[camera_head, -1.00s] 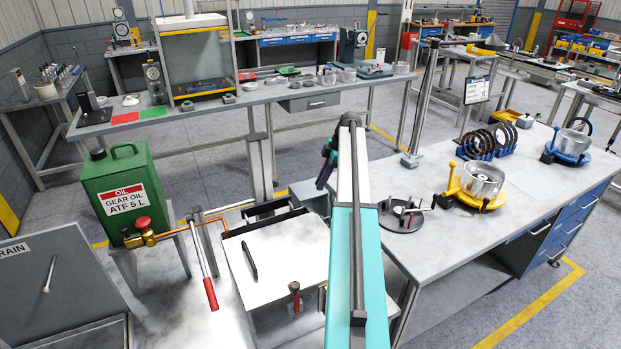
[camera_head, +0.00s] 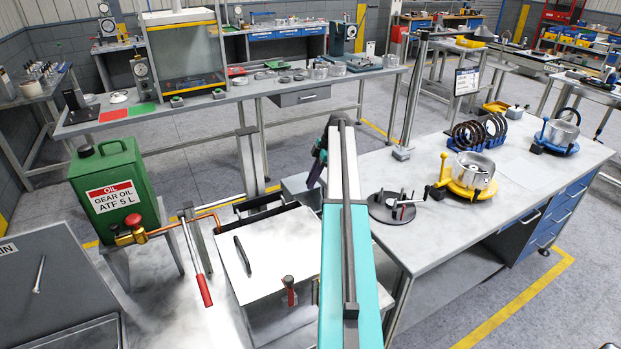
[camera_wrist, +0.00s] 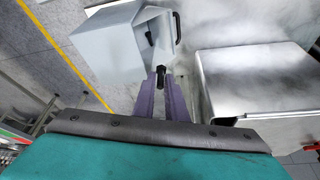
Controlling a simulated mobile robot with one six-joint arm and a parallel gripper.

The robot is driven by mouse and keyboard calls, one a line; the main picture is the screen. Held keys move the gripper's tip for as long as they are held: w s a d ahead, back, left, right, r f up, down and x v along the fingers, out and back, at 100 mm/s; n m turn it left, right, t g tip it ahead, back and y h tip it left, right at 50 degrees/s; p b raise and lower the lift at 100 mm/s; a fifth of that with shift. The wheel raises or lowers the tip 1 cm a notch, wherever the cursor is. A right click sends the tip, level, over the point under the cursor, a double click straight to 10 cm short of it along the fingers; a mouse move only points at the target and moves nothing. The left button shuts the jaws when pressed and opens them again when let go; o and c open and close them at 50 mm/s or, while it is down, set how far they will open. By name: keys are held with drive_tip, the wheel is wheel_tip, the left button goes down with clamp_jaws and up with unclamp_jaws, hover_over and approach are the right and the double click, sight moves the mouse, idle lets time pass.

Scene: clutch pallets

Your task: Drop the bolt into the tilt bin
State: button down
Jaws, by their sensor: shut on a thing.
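In the wrist view my gripper (camera_wrist: 162,90) has its purple fingers shut on a dark bolt (camera_wrist: 161,74), held between the tips. Just beyond the tips is a light grey box, the likely tilt bin (camera_wrist: 105,45), with a dark handle at its right side. The bolt appears close to the bin's near right part; I cannot tell whether it is over the opening. In the head view my gripper (camera_head: 318,165) is small and partly behind my arm, and the bolt cannot be made out. Part of the grey bin (camera_head: 294,184) shows beside it.
A pale metal lid (camera_head: 275,255) with a black handle lies left of my arm, near a red-handled lever (camera_head: 198,265). A green oil can (camera_head: 112,190) stands further left. The workbench (camera_head: 440,235) on the right carries a round black fixture (camera_head: 395,207) close to my arm.

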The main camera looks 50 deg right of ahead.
drive_tip(key=shift+f, duration=1.65)
drive_tip(key=c, duration=1.7)
unclamp_jaws()
drive_tip(key=shift+b, duration=0.3)
drive_tip(key=shift+b+v, duration=2.35)
drive_tip(key=shift+v, duration=4.55)
drive_tip(key=shift+w, duration=0.1)
